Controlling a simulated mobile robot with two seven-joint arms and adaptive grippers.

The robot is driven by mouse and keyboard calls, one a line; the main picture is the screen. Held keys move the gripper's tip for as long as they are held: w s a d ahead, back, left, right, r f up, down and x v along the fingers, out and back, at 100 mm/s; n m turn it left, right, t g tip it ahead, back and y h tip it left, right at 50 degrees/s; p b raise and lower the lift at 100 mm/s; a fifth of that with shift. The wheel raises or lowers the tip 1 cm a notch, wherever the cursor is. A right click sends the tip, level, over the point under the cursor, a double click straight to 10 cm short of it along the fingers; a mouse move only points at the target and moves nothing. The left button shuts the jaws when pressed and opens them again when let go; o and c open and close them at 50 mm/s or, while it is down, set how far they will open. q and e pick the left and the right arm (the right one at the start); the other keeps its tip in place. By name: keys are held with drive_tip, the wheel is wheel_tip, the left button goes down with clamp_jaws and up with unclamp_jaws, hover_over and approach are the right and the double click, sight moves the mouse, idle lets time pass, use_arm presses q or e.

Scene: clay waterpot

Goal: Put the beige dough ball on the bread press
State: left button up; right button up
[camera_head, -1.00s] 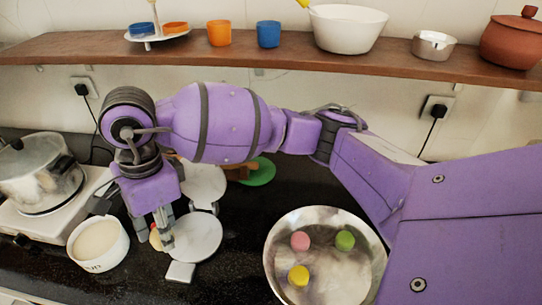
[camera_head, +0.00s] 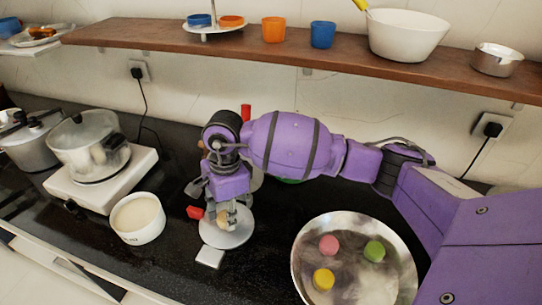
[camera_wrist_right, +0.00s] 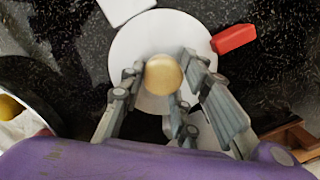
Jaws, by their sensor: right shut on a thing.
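The beige dough ball (camera_wrist_right: 163,74) is between the fingers of my right gripper (camera_wrist_right: 164,88), which is shut on it. In the head view the right gripper (camera_head: 222,214) points down over the bread press, and its fingers largely hide the ball. The bread press has a round pale lower plate (camera_head: 230,238), which also shows behind the ball in the wrist view (camera_wrist_right: 135,50). Its other round plate is mostly hidden behind my arm. I cannot tell whether the ball touches the plate. My left gripper is not in view.
A white bowl (camera_head: 139,236) stands left of the press, near a pot (camera_head: 88,152) on a white stove. A metal pan (camera_head: 300,270) with pink, green and yellow balls is at right. A wooden shelf (camera_head: 290,62) runs above.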

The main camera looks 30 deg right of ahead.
drive_tip(key=shift+r, duration=0.15)
drive_tip(key=shift+f, duration=0.2)
drive_tip(key=o, duration=1)
drive_tip(key=shift+w+r, duration=0.1)
drive_tip(key=r, duration=0.4)
drive_tip(key=d+r, duration=0.1)
drive_tip(key=r, duration=0.7)
drive_tip(key=shift+w+d+r, duration=0.15)
